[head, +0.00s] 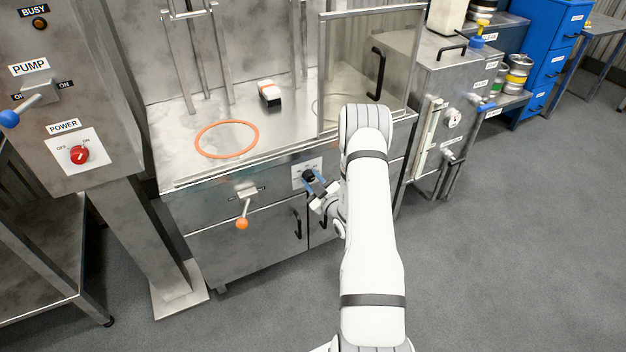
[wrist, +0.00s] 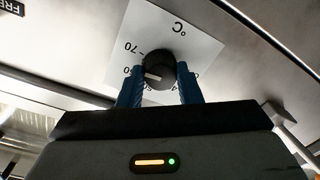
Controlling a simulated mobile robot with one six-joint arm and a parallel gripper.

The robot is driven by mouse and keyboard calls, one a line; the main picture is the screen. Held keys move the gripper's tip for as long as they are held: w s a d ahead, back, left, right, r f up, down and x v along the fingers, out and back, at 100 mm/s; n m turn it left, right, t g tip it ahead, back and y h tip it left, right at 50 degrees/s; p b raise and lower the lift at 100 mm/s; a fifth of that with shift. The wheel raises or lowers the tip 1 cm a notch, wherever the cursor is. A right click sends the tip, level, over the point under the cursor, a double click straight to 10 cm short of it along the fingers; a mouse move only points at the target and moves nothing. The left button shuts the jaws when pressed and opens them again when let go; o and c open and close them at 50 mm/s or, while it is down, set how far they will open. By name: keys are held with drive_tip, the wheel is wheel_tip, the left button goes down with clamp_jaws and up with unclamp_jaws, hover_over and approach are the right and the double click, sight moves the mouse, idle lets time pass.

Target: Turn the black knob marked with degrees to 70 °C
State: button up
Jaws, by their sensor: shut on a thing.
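The black knob (wrist: 158,70) sits on a white plate (wrist: 190,38) marked °C, which appears upside down in the wrist view. A white pointer line on the knob points left in that view, towards a partly hidden number below the 70 mark. I cannot read that number surely. The 70 mark is further up the plate's left side. My gripper (wrist: 160,88) has its blue fingers shut on either side of the knob. In the head view the knob (head: 307,175) is on the front of the steel cabinet, with my gripper (head: 314,186) at it.
An orange-tipped lever (head: 242,222) is left of the knob on the same front. A black door handle (head: 297,224) is below. An orange ring (head: 227,139) and a small black-and-white block (head: 269,93) are on the bench top. The floor at the right is clear.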

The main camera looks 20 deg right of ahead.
drive_tip(key=shift+f+m, duration=0.1)
drive_tip(key=shift+m, duration=1.4)
drive_tip(key=o, duration=1)
drive_tip(key=shift+c, duration=0.2)
drive_tip(key=s+p, duration=0.1)
drive_tip(key=s, duration=0.6)
drive_tip(key=shift+s+d, duration=0.35)
drive_tip(key=shift+s, duration=0.05)
